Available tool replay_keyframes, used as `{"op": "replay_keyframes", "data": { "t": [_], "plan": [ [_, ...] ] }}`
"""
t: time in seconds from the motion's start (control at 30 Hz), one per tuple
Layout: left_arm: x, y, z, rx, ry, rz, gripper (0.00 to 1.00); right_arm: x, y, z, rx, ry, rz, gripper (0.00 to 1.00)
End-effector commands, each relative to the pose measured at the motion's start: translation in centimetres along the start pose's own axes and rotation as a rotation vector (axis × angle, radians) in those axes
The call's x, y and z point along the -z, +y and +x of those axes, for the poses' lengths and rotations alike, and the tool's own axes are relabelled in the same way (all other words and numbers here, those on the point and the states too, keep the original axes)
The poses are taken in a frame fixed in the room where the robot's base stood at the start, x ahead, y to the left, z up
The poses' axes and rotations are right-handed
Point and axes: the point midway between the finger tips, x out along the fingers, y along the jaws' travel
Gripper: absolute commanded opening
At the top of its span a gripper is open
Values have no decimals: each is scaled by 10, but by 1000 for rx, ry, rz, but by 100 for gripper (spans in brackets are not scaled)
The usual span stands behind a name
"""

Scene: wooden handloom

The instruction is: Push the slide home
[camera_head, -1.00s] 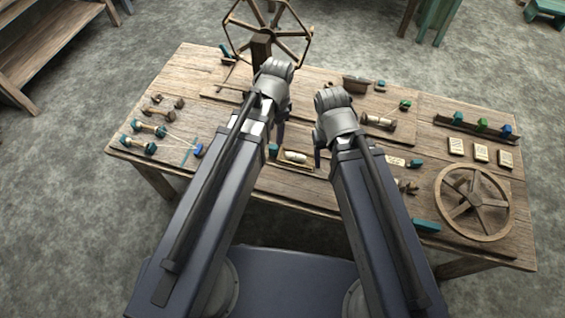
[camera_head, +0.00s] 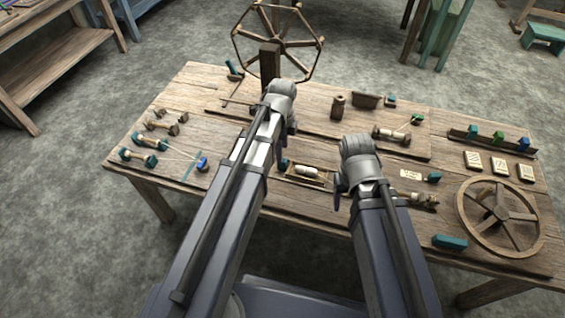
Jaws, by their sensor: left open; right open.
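I cannot tell for sure which part is the slide. A small wooden tray (camera_head: 318,182) with a pale roller (camera_head: 307,171) in it lies near the table's front middle, with a teal block (camera_head: 284,164) at its left end. My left gripper (camera_head: 289,130) is above the table, up and left of this tray, its fingers mostly hidden by its wrist. My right gripper (camera_head: 338,187) is just right of the tray, pointing down, its fingers partly hidden. Both are open, and I see nothing held.
A spoked wooden wheel (camera_head: 499,216) lies at the right end, near a teal block (camera_head: 450,241). A reel (camera_head: 277,42) stands at the back. Pale cards (camera_head: 472,160) and a rack (camera_head: 462,135) are at right, bobbins (camera_head: 150,139) at left.

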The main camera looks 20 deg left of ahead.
Motion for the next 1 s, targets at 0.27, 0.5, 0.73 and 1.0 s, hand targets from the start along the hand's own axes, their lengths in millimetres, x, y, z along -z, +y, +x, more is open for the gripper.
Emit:
{"op": "replay_keyframes", "data": {
  "t": [0.27,0.5,0.73,1.0],
  "plan": [
    [0,0,39,0,0,0,60,2,-4,39,0,0,0,62],
    [0,0,64,0,0,-1,60,4,-6,64,0,0,0,62],
    [0,0,67,0,0,-1,60,4,-6,66,0,0,0,62],
    [0,0,66,0,0,-1,46,4,-6,66,0,0,0,62]
  ]
}}
